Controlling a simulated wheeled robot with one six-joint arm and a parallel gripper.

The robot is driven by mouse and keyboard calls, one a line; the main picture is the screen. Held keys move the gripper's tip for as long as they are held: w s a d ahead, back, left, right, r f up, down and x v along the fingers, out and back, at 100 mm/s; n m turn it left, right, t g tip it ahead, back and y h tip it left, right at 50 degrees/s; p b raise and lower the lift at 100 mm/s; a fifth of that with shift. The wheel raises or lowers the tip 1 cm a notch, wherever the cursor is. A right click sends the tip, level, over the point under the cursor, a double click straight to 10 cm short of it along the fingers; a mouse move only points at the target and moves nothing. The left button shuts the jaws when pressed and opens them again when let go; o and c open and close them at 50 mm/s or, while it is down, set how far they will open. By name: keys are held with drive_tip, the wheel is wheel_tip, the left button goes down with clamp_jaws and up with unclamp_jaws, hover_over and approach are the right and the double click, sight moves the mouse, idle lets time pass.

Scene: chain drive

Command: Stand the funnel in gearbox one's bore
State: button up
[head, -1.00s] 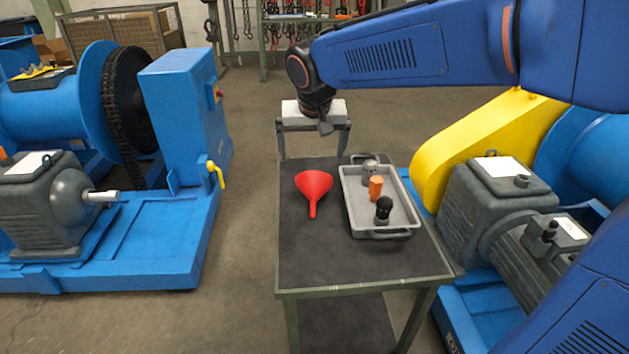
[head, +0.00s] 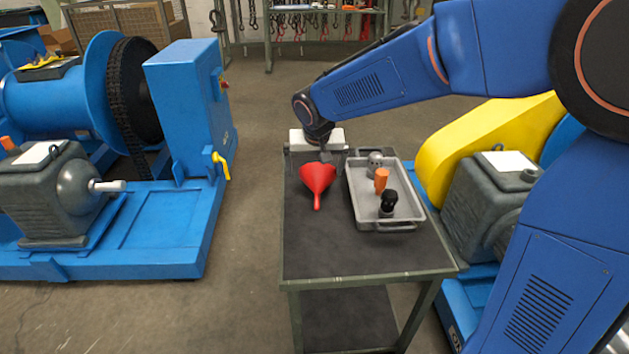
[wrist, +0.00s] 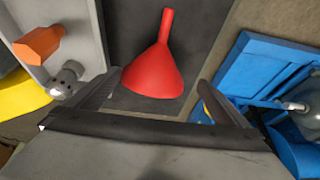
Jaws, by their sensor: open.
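A red funnel (head: 317,180) lies on its side on the dark-topped cart (head: 330,255), left of the tray. Its wide mouth faces the back and its spout points to the front. My gripper (head: 318,160) is low at the cart's back edge, just behind the funnel, open and empty. In the wrist view the funnel (wrist: 155,70) lies ahead of my jaws (wrist: 160,85), its wide end nearest them. A grey gearbox (head: 45,190) stands at left and another grey gearbox (head: 490,200) at right. I cannot tell which is gearbox one; no open bore shows.
A grey tray (head: 405,212) on the cart's right side holds an orange piece (head: 381,181), a black-topped piece (head: 388,203) and a grey piece (head: 375,163). A yellow guard (head: 475,135) stands right of the cart. Bare floor lies between cart and left blue machine (head: 185,110).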

drive_tip(key=shift+x, duration=2.55)
drive_tip(key=shift+w, duration=0.15)
drive_tip(key=c, duration=0.8)
